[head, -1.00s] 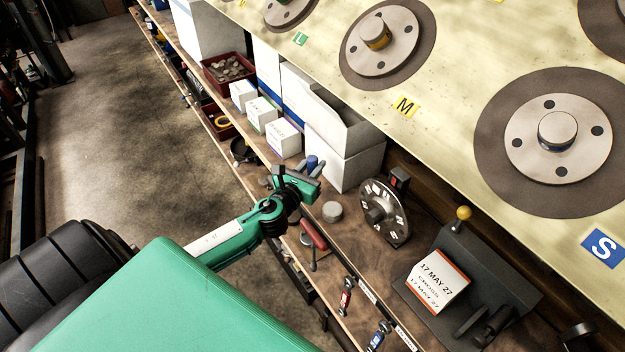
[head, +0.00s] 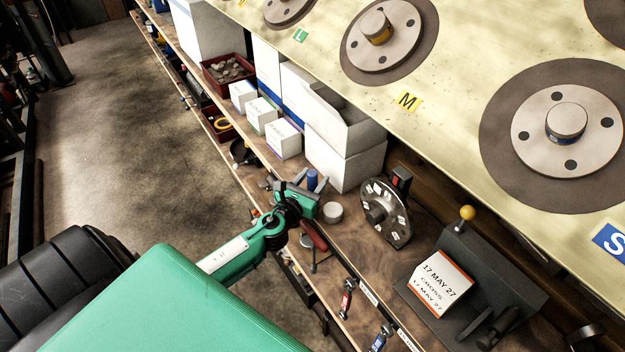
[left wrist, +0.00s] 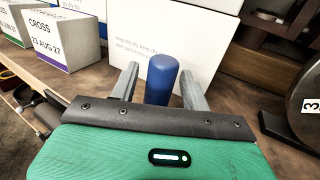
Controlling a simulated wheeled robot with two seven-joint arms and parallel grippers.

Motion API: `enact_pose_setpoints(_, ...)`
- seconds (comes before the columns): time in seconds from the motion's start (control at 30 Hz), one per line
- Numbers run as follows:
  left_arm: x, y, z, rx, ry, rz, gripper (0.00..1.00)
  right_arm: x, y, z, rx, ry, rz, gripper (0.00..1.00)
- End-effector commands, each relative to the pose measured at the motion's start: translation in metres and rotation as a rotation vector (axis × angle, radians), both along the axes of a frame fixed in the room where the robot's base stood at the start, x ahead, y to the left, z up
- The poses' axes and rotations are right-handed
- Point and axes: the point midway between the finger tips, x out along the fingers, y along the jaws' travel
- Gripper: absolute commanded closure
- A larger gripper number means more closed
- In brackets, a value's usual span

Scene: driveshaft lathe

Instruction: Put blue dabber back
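The blue dabber (head: 312,180) is a blue cylinder with a rounded top, upright by my left gripper over the wooden shelf. In the left wrist view the blue dabber (left wrist: 162,78) stands between the two fingers, with a clear gap on its left and close to the right finger. My left gripper (head: 304,186) is open around it; it also shows in the left wrist view (left wrist: 160,72). The dabber's lower end is hidden behind the gripper body. My right gripper is not in view.
White boxes (head: 345,160) stand behind the dabber. A grey round puck (head: 332,213), a dark numbered dial (head: 386,213) and a red-handled tool (head: 313,237) lie close by. A date block (head: 440,282) stands at right. The pale panel (head: 450,70) overhangs the shelf.

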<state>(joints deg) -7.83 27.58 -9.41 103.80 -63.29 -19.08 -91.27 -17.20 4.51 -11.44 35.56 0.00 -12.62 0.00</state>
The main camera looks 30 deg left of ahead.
Motion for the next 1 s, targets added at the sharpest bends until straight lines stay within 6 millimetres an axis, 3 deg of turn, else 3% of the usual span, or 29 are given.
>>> enact_pose_setpoints(0.37,0.000,0.000,0.006,0.001,-0.001,0.000,0.53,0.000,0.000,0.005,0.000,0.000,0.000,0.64)
enact_pose_setpoints(1.0,-0.099,-0.008,0.001,0.000,0.001,-0.001,0.53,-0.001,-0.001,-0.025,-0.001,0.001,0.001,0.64)
